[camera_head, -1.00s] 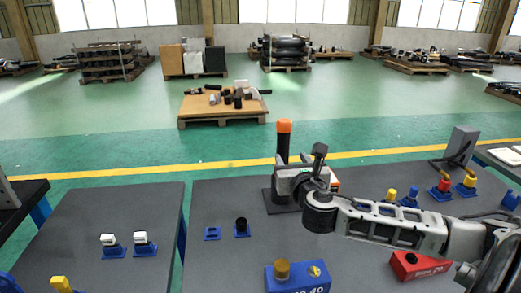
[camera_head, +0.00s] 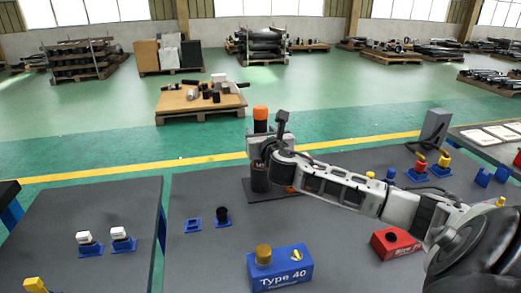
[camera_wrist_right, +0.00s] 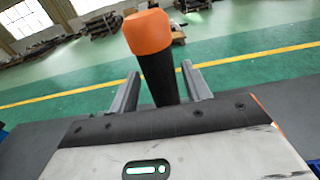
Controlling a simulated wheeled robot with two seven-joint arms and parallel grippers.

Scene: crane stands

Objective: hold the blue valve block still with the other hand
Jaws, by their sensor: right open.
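The blue valve block (camera_head: 281,268), lettered "Type 40", stands on the grey table (camera_head: 200,265) near its front edge. It has a brass round fitting and a small yellow part on top. My right gripper (camera_head: 260,155) is beyond the block, at a black post with an orange cap (camera_head: 260,114) on a dark base plate. In the right wrist view, the open fingers (camera_wrist_right: 160,88) lie on either side of the black post (camera_wrist_right: 158,75); I cannot tell whether they touch it. My left gripper is not in view, and nothing holds the block.
A red block (camera_head: 390,243) stands right of the blue one, below my right arm. Small blue holders, one with a black piece (camera_head: 222,216), sit to the left. Yellow and red-topped pieces (camera_head: 420,163) stand at the right. The table between the holders and the blue block is clear.

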